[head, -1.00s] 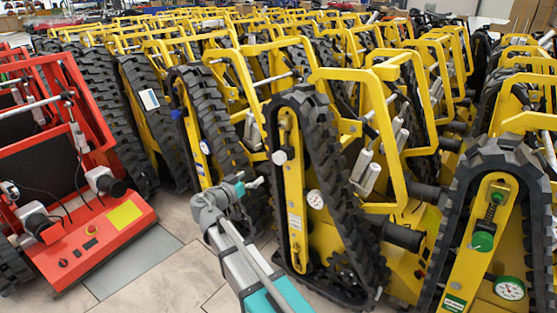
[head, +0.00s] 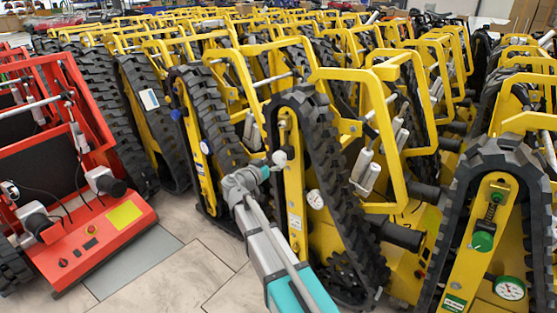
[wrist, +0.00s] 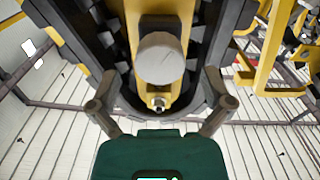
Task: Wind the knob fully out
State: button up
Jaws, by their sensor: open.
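A pale round knob (head: 279,158) sits on the yellow side plate (head: 293,195) of the middle tracked carrier, inside the black track loop. In the wrist view the knob (wrist: 160,58) faces the camera as a plain grey-white disc, with a small bolt below it. My gripper (head: 267,171) is right beside the knob in the head view. In the wrist view my gripper (wrist: 158,88) is open, one finger to each side and lower than the knob. I see no contact between the fingers and the knob.
A dial gauge (head: 315,199) is on the same carrier. A green knob (head: 482,241) and another gauge (head: 510,288) are on the right carrier. A red machine (head: 85,235) stands left. Yellow carriers crowd behind; bare floor (head: 180,275) lies between.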

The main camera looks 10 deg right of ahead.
jog(key=shift+x, duration=1.25)
jog(key=shift+c, duration=0.3)
jog(key=c, duration=1.1)
